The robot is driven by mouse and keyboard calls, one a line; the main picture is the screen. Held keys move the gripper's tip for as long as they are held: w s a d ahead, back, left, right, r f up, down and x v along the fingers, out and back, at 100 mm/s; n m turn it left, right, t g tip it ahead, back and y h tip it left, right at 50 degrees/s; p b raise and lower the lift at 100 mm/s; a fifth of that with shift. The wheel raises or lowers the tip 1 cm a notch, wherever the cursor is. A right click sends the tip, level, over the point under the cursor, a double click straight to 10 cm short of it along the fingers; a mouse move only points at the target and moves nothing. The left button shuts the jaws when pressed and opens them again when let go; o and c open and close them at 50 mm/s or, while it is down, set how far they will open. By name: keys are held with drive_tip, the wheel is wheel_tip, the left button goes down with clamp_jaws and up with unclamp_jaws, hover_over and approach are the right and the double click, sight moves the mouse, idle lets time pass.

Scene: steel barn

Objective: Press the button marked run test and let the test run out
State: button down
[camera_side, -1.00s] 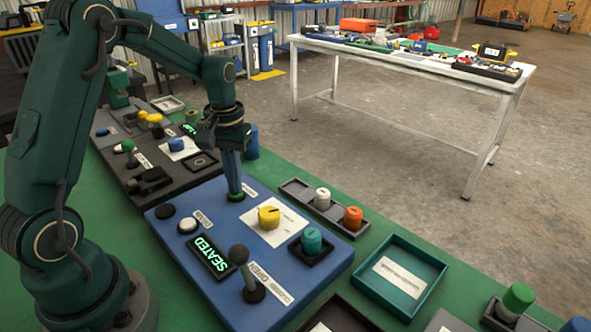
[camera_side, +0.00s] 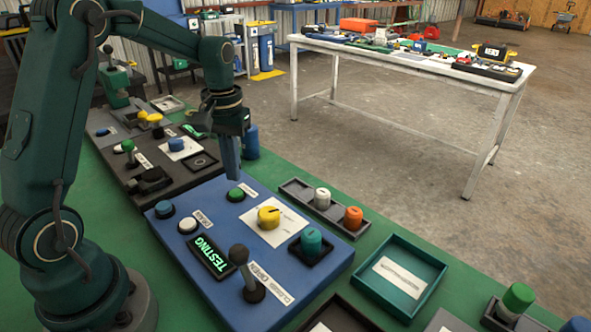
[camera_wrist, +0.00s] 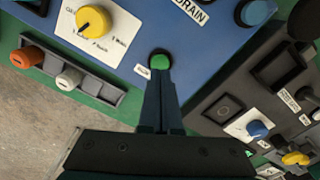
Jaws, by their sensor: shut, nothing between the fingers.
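The green button (camera_side: 235,194) stands on the blue panel (camera_side: 181,262), with a small label beside it that I cannot fully read. It also shows in the wrist view (camera_wrist: 159,60), just past my fingertips. The display (camera_side: 212,256) on the panel reads TESTING in lit green letters. A round lamp (camera_side: 164,209) at the panel's far left corner shows blue. My gripper (camera_side: 231,177) is shut and empty, pointing down, a little above the green button and apart from it.
The panel also holds a white button (camera_side: 188,224) marked DRAIN, a yellow dial (camera_side: 268,216), a teal knob (camera_side: 311,241) and a black lever (camera_side: 240,257). A rack (camera_side: 331,220) with white and orange plugs and a teal tray (camera_side: 427,263) stand to the right.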

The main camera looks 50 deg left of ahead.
sight(238, 193)
drive_tip(key=shift+r, duration=2.05)
drive_tip(key=s+d+r+m+t, duration=0.35)
drive_tip(key=s+d+r, duration=0.25)
drive_tip(key=d+r, duration=0.2)
drive_tip(key=s+d+f+m+t, duration=0.2)
drive_tip(key=s+d+f, duration=0.1)
drive_tip(key=s, duration=0.4)
drive_tip(key=shift+s+d+f, duration=0.25)
drive_tip(key=shift+s+f, duration=0.1)
drive_tip(key=shift+f, duration=0.3)
